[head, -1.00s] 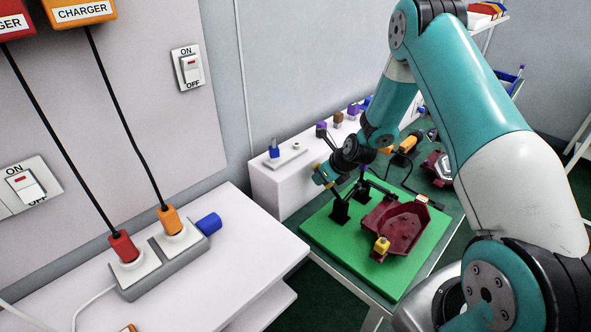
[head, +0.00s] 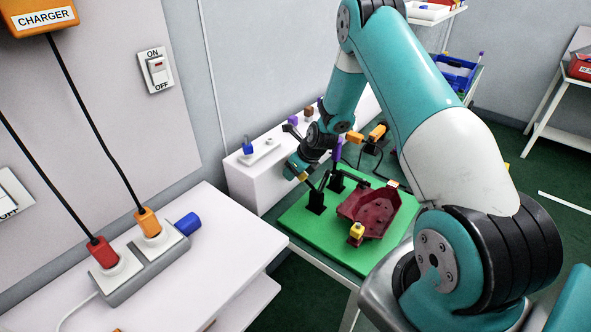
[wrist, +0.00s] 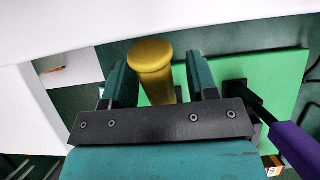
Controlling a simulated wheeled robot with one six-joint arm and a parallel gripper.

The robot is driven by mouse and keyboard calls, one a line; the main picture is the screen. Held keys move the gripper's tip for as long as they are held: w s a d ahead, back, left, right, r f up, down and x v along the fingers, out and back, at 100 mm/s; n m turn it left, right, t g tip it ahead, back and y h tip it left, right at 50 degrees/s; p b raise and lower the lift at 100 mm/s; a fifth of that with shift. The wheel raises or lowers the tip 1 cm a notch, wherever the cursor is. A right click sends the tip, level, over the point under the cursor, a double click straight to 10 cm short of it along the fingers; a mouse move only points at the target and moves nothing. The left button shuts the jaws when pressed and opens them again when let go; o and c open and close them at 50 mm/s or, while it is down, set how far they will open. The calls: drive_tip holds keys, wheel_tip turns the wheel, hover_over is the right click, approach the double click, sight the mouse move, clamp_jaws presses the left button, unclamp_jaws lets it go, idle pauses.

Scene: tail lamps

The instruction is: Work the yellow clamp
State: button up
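The yellow clamp's handle (wrist: 153,75) stands between the two teal fingers of my gripper (wrist: 160,80) in the wrist view. A gap shows on each side of the handle, so my gripper is open around it. In the head view my gripper (head: 297,168) is at the far left edge of the green board, and a bit of the yellow handle (head: 303,176) shows below it. Black clamp bases (head: 316,201) stand on the board beside a dark red lamp housing (head: 370,210). The lower part of the yellow clamp is hidden in the wrist view.
A purple handle (wrist: 297,148) lies close to the right of my gripper. The green board (head: 333,250) also carries a small yellow block (head: 356,232). A white box (head: 250,185) borders it on the left. A white bench (head: 185,280) with a power strip stands nearer.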

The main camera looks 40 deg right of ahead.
drive_tip(key=b+v, duration=0.2)
drive_tip(key=v, duration=1.5)
drive_tip(key=shift+r, duration=0.15)
drive_tip(key=shift+s, duration=0.1)
idle(1.0)
